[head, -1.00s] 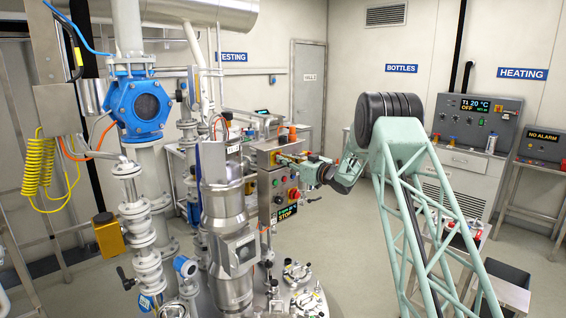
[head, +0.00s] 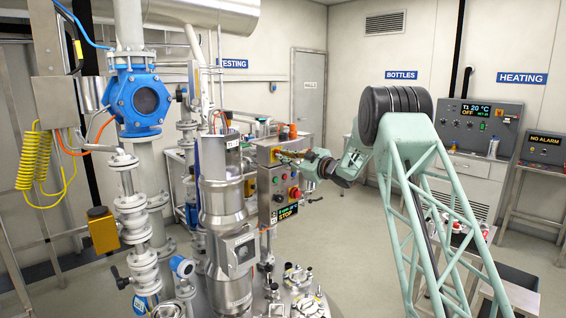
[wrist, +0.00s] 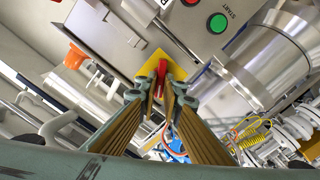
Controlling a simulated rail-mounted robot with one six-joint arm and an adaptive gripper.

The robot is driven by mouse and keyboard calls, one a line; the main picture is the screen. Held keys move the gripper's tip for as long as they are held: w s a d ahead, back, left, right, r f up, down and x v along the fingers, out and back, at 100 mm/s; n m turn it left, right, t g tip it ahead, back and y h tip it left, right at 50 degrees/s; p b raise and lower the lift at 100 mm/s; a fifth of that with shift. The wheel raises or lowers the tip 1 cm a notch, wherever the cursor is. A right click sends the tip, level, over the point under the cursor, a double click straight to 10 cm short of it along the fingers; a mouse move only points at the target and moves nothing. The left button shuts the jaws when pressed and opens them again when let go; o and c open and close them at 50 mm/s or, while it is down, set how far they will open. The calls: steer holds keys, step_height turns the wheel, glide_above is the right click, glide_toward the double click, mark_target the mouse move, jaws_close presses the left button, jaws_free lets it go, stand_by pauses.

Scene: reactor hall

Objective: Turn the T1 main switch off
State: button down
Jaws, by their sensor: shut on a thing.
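A red switch handle (wrist: 160,78) stands on a yellow plate (wrist: 151,62) on the grey control box, seen in the wrist view. My gripper (wrist: 163,88) has its fingers on both sides of the handle and is shut on it; the fingertips hide part of it. I cannot read a T1 label by this handle. The heating panel (head: 479,119) at the right shows "T1 20 °C OFF".
A green START button (wrist: 217,23) and a red button sit close to the handle. A steel column (head: 222,220) stands left of the box, with pipes and a blue-flanged valve (head: 140,98) further left. Steel vessel fittings (head: 297,280) lie below. Open floor is right of the box.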

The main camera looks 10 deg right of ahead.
steer(key=shift+a+f+n+b, duration=0.1)
steer(key=shift+f+n+b, duration=0.1)
steer(key=shift+n+b, duration=2.75)
steer(key=shift+f+n+b, duration=0.15)
steer(key=shift+n+b, duration=2.5)
steer(key=shift+b, duration=0.6)
steer(key=c, duration=2.8)
jaws_free()
steer(key=shift+r, duration=0.1)
steer(key=shift+s, duration=0.2)
